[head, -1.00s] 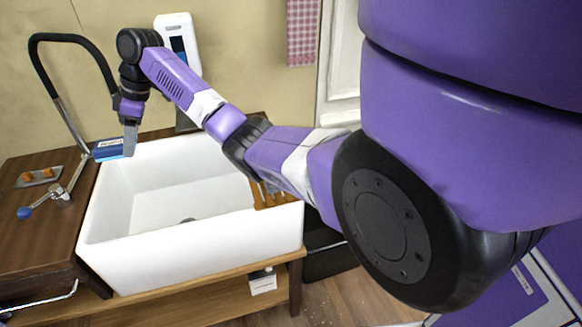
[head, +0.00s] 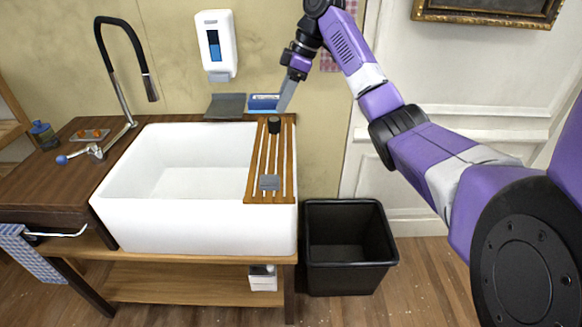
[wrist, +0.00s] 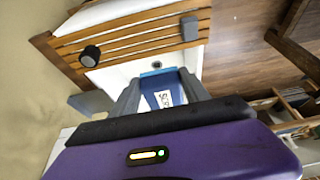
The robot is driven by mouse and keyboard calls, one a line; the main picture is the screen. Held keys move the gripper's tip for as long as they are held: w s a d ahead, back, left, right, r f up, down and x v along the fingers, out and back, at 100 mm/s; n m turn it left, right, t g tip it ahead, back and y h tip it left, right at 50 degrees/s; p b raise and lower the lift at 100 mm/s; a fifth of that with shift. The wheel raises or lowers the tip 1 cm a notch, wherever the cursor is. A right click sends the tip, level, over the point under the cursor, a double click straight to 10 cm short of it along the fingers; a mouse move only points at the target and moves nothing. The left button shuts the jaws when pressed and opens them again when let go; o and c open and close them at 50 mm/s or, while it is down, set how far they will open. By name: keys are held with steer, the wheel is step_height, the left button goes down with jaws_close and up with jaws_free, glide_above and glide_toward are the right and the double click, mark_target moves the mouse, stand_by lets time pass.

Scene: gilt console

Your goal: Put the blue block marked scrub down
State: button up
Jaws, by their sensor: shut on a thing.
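The blue block marked scrub (head: 264,102) is held in my gripper (head: 285,97), above the back end of the slatted wooden rack in the head view. In the wrist view the block (wrist: 163,96) sits between the two fingers of my gripper (wrist: 160,88), with part of its white label showing. The fingers are shut on it. The head view does not show clearly how high the block is.
The wooden rack (head: 254,170) lies across the right side of the white sink (head: 190,228). A black cylinder (head: 274,125) and a grey block (head: 270,182) stand on it. A grey slab (head: 226,106) is behind the sink. A black bin (head: 349,283) stands right.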

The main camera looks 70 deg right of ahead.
glide_above(282, 166)
steer(key=s, duration=0.1)
steer(key=f, duration=1.5)
steer(key=shift+s+d+p, duration=0.15)
steer(key=shift+d+p, duration=0.2)
steer(key=shift+f+p, duration=0.35)
steer(key=shift+f, duration=2.1)
steer(key=shift+f, duration=0.15)
steer(key=o, duration=1.4)
steer(key=b+v, duration=0.2)
steer(key=v, duration=1)
